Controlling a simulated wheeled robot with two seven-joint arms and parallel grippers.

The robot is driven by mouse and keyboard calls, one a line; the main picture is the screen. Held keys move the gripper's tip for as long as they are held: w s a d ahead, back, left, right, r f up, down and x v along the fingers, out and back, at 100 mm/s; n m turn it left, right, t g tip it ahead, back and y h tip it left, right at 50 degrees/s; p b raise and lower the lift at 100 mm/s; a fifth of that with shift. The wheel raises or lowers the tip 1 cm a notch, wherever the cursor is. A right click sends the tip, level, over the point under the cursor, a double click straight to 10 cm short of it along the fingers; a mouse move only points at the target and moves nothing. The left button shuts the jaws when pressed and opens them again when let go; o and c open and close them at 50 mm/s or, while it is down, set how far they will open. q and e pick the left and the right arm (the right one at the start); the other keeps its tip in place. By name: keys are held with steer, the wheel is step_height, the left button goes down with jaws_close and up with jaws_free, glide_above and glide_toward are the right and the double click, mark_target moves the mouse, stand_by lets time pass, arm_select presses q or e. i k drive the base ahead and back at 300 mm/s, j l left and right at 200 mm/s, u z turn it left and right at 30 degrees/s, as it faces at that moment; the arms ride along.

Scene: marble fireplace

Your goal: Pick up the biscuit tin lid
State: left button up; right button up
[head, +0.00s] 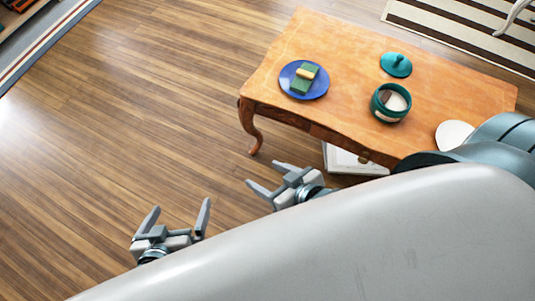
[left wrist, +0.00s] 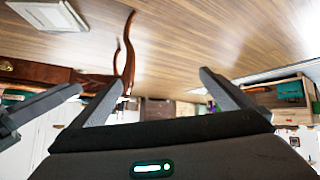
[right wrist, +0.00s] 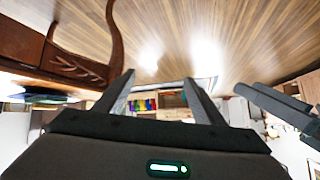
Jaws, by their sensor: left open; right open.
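The teal lid (head: 397,66) with a small knob lies on the wooden table (head: 330,50), beyond an open round teal tin (head: 378,112). The tin has a pale inside with something brown in it. My left gripper (head: 180,212) is open and empty over the floor, well to the left of the table. My right gripper (head: 263,174) is open and empty, nearer the table's front left leg and apart from the lid. The lid cannot be made out in either wrist view.
A blue plate (head: 317,91) with green and yellow blocks is at the table's left end. A white round thing (head: 453,134) is near its right end, partly behind my arm. A white box-like thing (head: 345,160) is below the front edge. The floor left is clear.

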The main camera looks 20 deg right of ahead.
mark_target(396, 65)
steer(key=z, duration=1.8)
